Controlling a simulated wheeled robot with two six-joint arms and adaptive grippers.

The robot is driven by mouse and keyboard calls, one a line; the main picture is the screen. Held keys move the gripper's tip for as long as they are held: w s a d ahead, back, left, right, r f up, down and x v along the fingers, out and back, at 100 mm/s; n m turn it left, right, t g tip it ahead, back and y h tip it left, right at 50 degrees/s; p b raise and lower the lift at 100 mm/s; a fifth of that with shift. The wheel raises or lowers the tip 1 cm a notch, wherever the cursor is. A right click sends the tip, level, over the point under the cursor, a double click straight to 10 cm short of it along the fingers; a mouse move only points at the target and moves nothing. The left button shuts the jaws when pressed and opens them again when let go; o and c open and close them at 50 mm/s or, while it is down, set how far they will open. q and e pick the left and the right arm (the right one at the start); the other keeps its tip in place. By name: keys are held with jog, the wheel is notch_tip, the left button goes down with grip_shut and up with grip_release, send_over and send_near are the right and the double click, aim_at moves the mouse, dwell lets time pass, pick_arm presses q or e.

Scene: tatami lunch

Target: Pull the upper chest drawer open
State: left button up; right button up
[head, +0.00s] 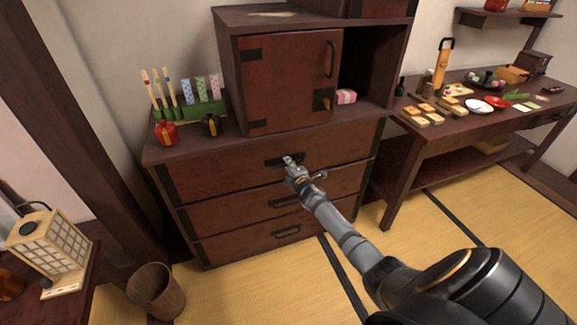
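The upper chest drawer (222,174) is the top one of three wide reddish-brown drawers in the dark wooden chest (160,150). Its front looks flush with the chest. Its dark handle (272,162) is at the middle of the front, partly hidden by my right gripper. My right gripper (303,168) is at the handle, its arm reaching in from the lower right. I cannot tell whether its fingers touch or hold the handle, or how wide they are apart. My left gripper is not in view.
A cabinet (285,85) stands on the chest beside small jars and a green rack (205,110). A table (430,138) with food stands at right. A bin (157,290) and a lantern (55,245) are at lower left. Tatami floor (245,295) in front is clear.

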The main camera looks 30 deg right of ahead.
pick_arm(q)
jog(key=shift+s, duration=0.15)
pick_arm(e)
grip_shut()
